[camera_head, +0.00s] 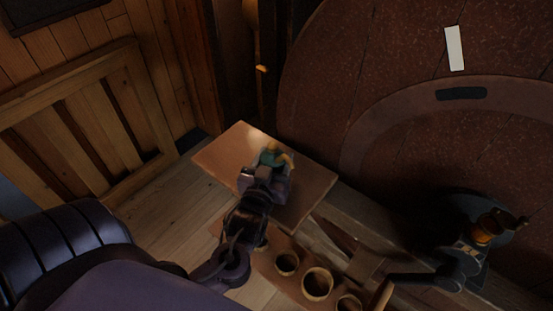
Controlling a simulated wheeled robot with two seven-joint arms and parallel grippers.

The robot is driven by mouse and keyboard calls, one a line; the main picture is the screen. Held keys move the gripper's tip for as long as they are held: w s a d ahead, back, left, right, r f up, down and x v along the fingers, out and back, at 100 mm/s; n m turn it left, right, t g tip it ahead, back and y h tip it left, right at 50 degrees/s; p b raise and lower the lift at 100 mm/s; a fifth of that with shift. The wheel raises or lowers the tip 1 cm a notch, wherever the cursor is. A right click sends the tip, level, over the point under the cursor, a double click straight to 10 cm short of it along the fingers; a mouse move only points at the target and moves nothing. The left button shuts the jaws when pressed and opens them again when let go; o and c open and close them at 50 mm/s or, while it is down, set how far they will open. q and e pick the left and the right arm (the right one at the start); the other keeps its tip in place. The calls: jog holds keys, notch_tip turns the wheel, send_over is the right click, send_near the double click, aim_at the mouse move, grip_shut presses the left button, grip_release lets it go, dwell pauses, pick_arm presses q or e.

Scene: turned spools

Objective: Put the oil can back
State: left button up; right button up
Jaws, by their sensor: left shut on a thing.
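My left gripper (268,167) reaches in from the lower left and is shut on a small teal and yellow thing, which I take to be the oil can (270,156). The gripper hides much of the can, so its full shape and tilt do not show. It is over a flat wooden top (225,158); I cannot tell whether the can touches that surface.
A wooden rack with several round cups (317,283) lies in front of the wooden top. A dark crank device (465,262) with an orange-brown spool (487,232) stands at right. A large reddish round panel (400,70) fills the back right. A slatted wooden frame (90,125) stands left.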

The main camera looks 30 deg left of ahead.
pick_arm(q)
jog(key=shift+s, duration=0.5)
jog(key=o, duration=0.6)
jog(key=shift+s, duration=0.1)
jog(key=o, duration=0.4)
jog(key=shift+w+f, duration=0.1)
jog(key=shift+w, duration=0.15)
jog(key=shift+c, duration=0.2)
jog(key=shift+s+r, duration=0.1)
jog(key=shift+r, duration=0.3)
jog(key=b+v, duration=0.1)
jog(key=v, duration=0.2)
jog(key=b+v, duration=0.1)
jog(key=v, duration=0.3)
jog(key=b+v, duration=0.1)
jog(key=v, duration=0.2)
jog(key=shift+s+d+f, duration=0.15)
jog(key=shift+d+f, duration=0.05)
jog(key=shift+f, duration=0.15)
jog(key=shift+s+d+r, duration=0.15)
jog(key=shift+s+d, duration=0.05)
jog(key=shift+s, duration=0.5)
pick_arm(e)
jog(key=shift+s+d+f, duration=0.1)
jog(key=shift+s+f, duration=0.3)
jog(key=shift+f, duration=0.45)
jog(key=shift+s+d+f, duration=0.1)
jog(key=shift+s+f, duration=0.25)
jog(key=shift+f, duration=0.5)
jog(key=shift+s, duration=0.15)
